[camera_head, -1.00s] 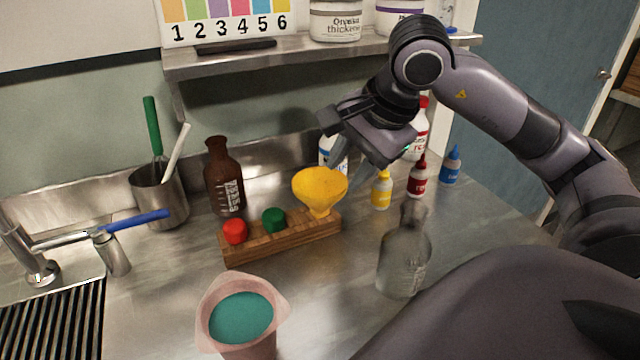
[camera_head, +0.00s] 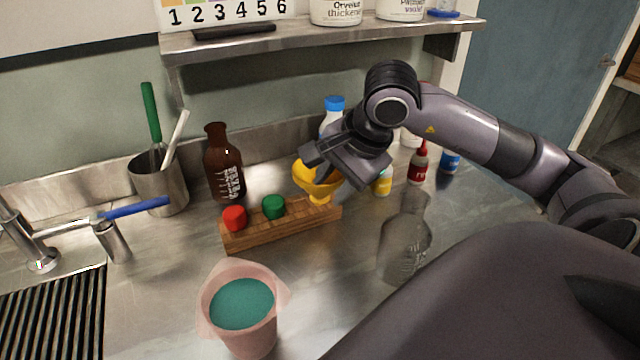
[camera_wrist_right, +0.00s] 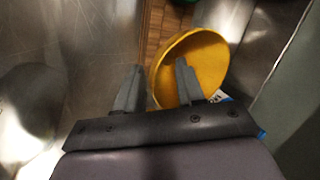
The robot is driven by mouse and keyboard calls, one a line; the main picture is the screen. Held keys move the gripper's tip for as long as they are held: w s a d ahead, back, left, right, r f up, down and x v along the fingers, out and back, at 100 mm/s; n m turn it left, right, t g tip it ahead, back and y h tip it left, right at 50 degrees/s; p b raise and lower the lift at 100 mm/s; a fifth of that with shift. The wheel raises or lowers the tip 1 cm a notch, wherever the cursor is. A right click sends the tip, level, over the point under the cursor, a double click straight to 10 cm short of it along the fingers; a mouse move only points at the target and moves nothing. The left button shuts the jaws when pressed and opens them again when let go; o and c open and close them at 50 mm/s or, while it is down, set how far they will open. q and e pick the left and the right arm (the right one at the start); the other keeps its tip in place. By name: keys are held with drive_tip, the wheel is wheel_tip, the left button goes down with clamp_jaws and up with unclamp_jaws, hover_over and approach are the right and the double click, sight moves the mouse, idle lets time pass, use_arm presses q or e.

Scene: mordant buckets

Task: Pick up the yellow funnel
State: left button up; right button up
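The yellow funnel (camera_head: 318,181) stands in the right end of a wooden rack (camera_head: 285,229), its wide mouth up. My right gripper (camera_head: 345,178) is low over the funnel and hides part of it. In the right wrist view the gripper (camera_wrist_right: 158,88) is open. One finger is over the funnel's mouth (camera_wrist_right: 205,55) and the other is outside its rim, so the rim's near edge lies between them. I cannot tell whether either finger touches it. My left gripper is not in view.
A clear glass bottle (camera_head: 404,245) stands right of the rack, close to my arm. A brown bottle (camera_head: 224,165) stands behind, a pink bucket (camera_head: 250,335) in front. Small dye bottles (camera_head: 418,165) stand behind the gripper.

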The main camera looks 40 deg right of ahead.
clamp_jaws()
wheel_tip(320, 180, up, 10)
drive_tip(key=p, duration=0.1)
drive_tip(key=shift+p, duration=0.3)
idle(0.7)
drive_tip(key=shift+r, duration=0.1)
wheel_tip(320, 180, up, 5)
drive_tip(key=p, duration=0.4)
idle(0.3)
idle(0.3)
